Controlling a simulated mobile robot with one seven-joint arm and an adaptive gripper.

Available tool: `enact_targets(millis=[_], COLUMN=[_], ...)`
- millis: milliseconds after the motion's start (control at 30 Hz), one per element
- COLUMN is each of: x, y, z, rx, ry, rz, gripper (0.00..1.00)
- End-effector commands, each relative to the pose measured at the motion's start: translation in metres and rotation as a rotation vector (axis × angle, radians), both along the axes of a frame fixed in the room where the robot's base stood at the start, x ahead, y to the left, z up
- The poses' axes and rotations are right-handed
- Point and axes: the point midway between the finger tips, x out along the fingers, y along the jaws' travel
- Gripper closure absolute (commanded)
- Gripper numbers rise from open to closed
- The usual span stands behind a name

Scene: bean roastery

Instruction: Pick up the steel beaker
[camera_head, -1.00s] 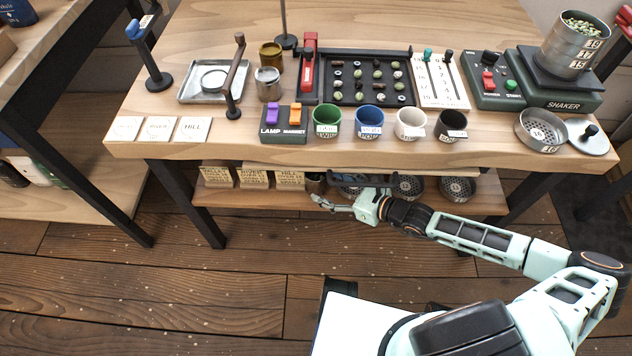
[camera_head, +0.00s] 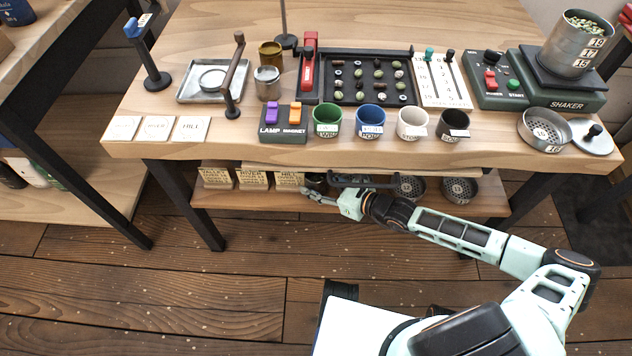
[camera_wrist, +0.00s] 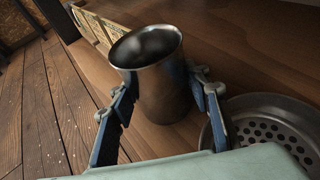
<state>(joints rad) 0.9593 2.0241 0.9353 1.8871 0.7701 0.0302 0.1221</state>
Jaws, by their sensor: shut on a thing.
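A steel beaker (camera_wrist: 165,98), a plain open-topped metal cup, stands between the fingers of my gripper (camera_wrist: 160,92) in the wrist view. The fingers are shut on its sides, and its open rim faces up. I cannot tell whether its base touches the lower shelf. In the head view my gripper (camera_head: 316,193) is at the front of the lower shelf, beside the paper bags. The beaker is mostly hidden there under the tabletop edge and behind my gripper.
A perforated sieve pan (camera_wrist: 268,128) lies close to the right finger. Paper bags (camera_head: 252,178) stand to the left on the lower shelf (camera_head: 230,200). The tabletop (camera_head: 230,150) overhangs above. Another steel cup (camera_head: 268,84) stands on the table. Floor in front is clear.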

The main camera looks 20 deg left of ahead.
Motion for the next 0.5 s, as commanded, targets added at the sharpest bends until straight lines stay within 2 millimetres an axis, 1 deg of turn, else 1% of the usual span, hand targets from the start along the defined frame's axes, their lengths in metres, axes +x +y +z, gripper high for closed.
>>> enact_targets(millis=[33,100,367,500], x=[0.000,0.000,0.000,0.000], y=[0.000,0.000,0.000,0.000], z=[0.000,0.000,0.002,0.010], rx=[0.000,0.000,0.001,0.002], ry=[0.000,0.000,-0.001,-0.002], rz=[0.000,0.000,0.000,0.000], gripper=[0.80,0.87,0.87,0.87])
